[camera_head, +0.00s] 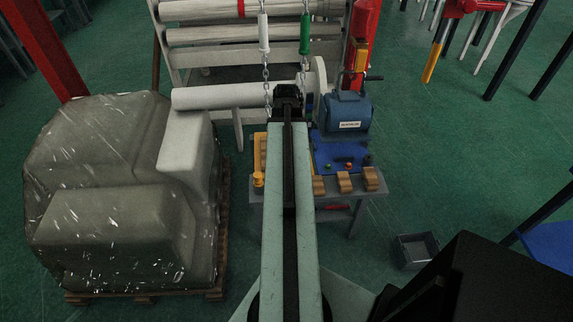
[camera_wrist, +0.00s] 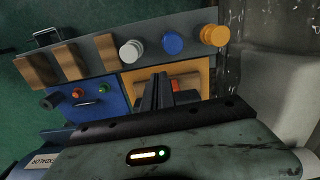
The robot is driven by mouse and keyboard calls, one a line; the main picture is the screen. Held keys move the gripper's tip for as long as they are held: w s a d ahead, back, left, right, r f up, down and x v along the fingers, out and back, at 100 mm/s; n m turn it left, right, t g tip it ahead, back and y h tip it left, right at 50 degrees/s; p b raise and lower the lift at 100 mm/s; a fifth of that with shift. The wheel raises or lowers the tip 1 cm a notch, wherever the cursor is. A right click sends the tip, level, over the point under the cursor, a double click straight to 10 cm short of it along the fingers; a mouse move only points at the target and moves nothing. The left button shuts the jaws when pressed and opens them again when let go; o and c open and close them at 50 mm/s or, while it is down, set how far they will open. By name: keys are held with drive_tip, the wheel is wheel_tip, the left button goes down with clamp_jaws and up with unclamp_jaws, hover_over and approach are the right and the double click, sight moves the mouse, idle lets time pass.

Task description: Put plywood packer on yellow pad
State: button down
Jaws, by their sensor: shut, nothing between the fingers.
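Three brown wooden blocks stand in a row along the bench's front edge; in the wrist view they are the left block (camera_wrist: 36,71), the middle block (camera_wrist: 70,61) and the right block (camera_wrist: 106,51). They also show in the head view (camera_head: 344,182). I cannot tell which is the plywood packer. The yellow pad (camera_wrist: 204,74) lies beside the blue panel, with an orange-red patch on it partly hidden by my fingers. Its left part shows in the head view (camera_head: 263,150). My gripper (camera_wrist: 158,90) is shut and empty, over the yellow pad and apart from the blocks.
White (camera_wrist: 131,50), blue (camera_wrist: 172,43) and orange (camera_wrist: 214,35) round pieces line the bench edge. The blue panel (camera_wrist: 96,99) carries knobs and a handle. A blue motor (camera_head: 347,115) stands behind, chains hang near my arm, and a wrapped pallet load (camera_head: 110,200) is left.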

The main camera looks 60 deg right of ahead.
wheel_tip(320, 180, down, 10)
drive_tip(key=b, duration=1)
drive_tip(key=w+d, duration=0.2)
drive_tip(key=d, duration=0.1)
drive_tip(key=shift+w+d, duration=0.15)
drive_tip(key=shift+w+d, duration=0.75)
drive_tip(key=shift+d, duration=0.2)
